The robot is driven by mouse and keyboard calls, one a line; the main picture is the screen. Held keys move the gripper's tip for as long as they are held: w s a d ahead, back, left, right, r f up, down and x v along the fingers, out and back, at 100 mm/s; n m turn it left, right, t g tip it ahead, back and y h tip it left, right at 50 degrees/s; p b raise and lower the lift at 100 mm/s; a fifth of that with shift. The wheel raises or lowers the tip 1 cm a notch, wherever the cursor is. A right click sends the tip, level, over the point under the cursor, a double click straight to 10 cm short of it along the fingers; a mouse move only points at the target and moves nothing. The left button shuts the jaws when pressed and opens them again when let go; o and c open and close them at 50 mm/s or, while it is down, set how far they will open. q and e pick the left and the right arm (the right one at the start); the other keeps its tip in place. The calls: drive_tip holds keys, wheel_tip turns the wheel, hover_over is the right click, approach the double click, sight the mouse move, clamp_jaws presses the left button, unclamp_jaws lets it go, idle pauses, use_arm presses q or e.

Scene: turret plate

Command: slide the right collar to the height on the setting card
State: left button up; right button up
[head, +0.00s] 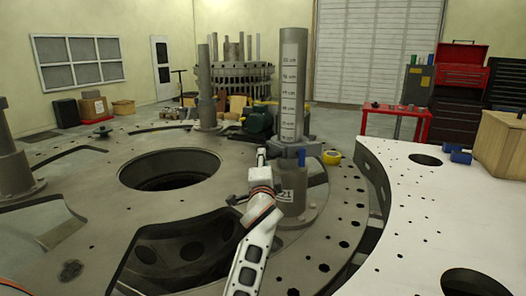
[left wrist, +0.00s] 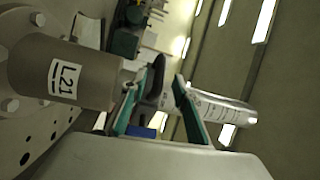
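The right post (head: 292,85) stands upright with a height scale in cm, too small to read surely. The grey collar (head: 290,148) sits around it below the scale, with a blue knob (head: 301,157) in front. A white label (head: 285,196) is on the post's thick base; the left wrist view shows it reading L21 (left wrist: 65,80). My left gripper (head: 262,155) is at the collar's left side. In the left wrist view its green-padded fingers (left wrist: 170,72) are apart, with the dark collar (left wrist: 155,88) showing between them; contact is unclear. My right gripper is not visible.
The post stands on a large round plate (head: 90,200) with holes and wide openings. A yellow tape roll (head: 331,157) lies right of the collar. A white perforated table (head: 430,215) is at right, carrying a blue object (head: 457,154) and a wooden box (head: 502,143). Another post (head: 206,90) stands further left.

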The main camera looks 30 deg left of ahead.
use_arm(q)
drive_tip(key=shift+x, duration=3.15)
clamp_jaws()
